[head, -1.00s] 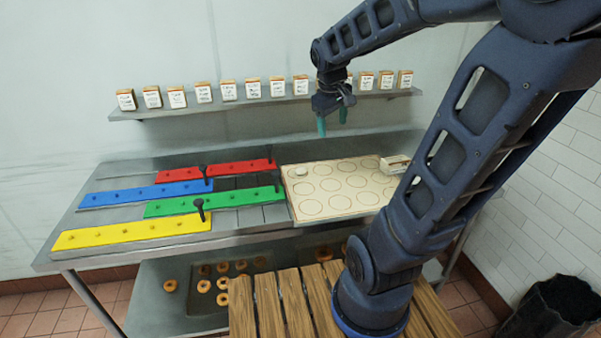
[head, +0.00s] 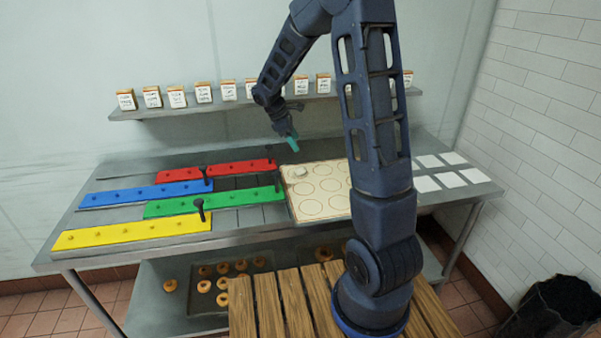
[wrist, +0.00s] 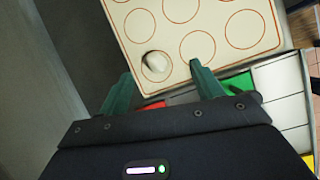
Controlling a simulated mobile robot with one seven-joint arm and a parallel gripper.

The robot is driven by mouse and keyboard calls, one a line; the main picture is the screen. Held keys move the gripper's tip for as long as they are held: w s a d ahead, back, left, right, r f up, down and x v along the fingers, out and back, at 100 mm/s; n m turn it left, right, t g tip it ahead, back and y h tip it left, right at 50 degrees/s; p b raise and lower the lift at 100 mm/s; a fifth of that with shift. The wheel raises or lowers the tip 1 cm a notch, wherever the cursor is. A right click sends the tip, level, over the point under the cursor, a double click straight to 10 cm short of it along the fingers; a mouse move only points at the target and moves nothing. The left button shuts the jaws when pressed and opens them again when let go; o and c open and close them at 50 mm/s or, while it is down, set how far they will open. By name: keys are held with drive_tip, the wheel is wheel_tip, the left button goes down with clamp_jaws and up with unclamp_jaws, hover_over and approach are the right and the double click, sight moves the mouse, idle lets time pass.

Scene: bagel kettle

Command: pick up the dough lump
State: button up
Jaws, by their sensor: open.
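The dough lump (head: 300,172) is a small pale blob at the back left of the board with printed circles (head: 311,207). In the wrist view the lump (wrist: 156,66) lies in one of the circles, slightly blurred, ahead of the fingertips and between their lines. My gripper (head: 293,143) is above the lump, near the board's back left corner, with its green fingers pointing down. In the wrist view my gripper (wrist: 162,72) shows its two green fingers apart with nothing between them.
Red (head: 225,170), blue (head: 140,194), green (head: 210,201) and yellow (head: 130,231) strips lie left of the board, with dark upright pegs on some. A shelf (head: 230,105) with several small labelled boxes runs along the wall behind. White squares (head: 427,183) lie at the right.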

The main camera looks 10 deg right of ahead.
sight(299, 168)
drive_tip(key=w+a+f+n, duration=0.2)
drive_tip(key=w+a+f, duration=0.15)
drive_tip(key=f, duration=0.25)
drive_tip(key=shift+h, duration=0.4)
drive_tip(key=x, duration=1.1)
drive_tip(key=shift+s+d+r, duration=0.1)
drive_tip(key=shift+s+d, duration=0.15)
drive_tip(key=c, duration=1.1)
